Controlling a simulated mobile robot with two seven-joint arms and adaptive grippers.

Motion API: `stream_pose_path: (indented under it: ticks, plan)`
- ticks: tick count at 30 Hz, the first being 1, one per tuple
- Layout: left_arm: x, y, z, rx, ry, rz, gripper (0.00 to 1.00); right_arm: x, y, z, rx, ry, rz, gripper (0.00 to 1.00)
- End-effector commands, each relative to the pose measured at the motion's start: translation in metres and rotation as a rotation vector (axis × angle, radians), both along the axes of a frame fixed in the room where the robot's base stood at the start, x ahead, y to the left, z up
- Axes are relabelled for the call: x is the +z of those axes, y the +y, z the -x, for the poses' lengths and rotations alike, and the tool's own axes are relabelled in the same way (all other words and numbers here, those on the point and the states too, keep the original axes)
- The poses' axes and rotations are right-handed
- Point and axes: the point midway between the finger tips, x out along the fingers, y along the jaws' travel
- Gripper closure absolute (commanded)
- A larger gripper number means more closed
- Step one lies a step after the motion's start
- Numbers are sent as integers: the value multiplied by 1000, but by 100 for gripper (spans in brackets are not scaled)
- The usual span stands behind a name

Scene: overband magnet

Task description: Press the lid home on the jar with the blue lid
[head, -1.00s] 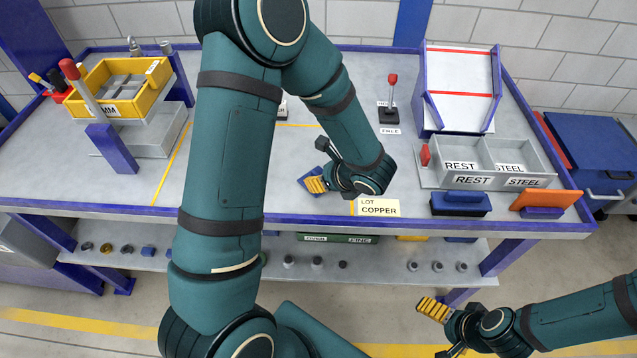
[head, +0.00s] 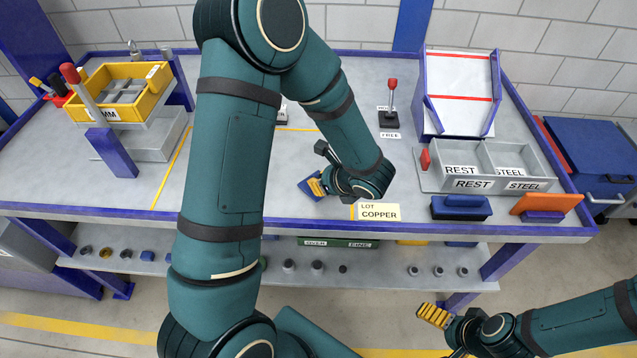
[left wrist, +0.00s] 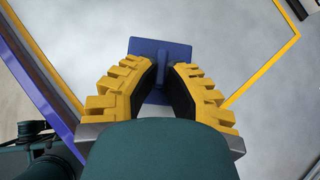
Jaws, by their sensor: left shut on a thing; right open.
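My left gripper (head: 318,187) is low over the front middle of the bench, shut on a blue square piece (head: 308,189). In the left wrist view the blue piece (left wrist: 160,48) sits between the two yellow-padded fingers, its flat plate above the pale bench top. Whether it touches the bench is not clear. I cannot make out a jar with a blue lid; my left arm covers much of the middle of the bench. My right gripper (head: 434,316) is open and empty, in front of the bench at the lower right.
A "LOT COPPER" card (head: 379,212) lies right of the left gripper. A grey two-part tray (head: 488,184), a blue block (head: 460,208) and an orange block (head: 546,203) are at right. A red-knobbed lever (head: 391,98) stands behind. A yellow bin (head: 120,92) is at left.

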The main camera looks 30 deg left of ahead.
Motion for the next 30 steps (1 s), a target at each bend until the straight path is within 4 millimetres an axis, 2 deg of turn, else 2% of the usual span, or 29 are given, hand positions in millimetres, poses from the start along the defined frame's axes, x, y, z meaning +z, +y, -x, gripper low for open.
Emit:
stream_pose_path:
  ticks: [19,30]
  plan:
    - [1,0,0,0,0,0,100,1,0,0,0,0,0,0]
    - [14,0,0,0,-1,0,100,10,0,0,0,0,0,0]
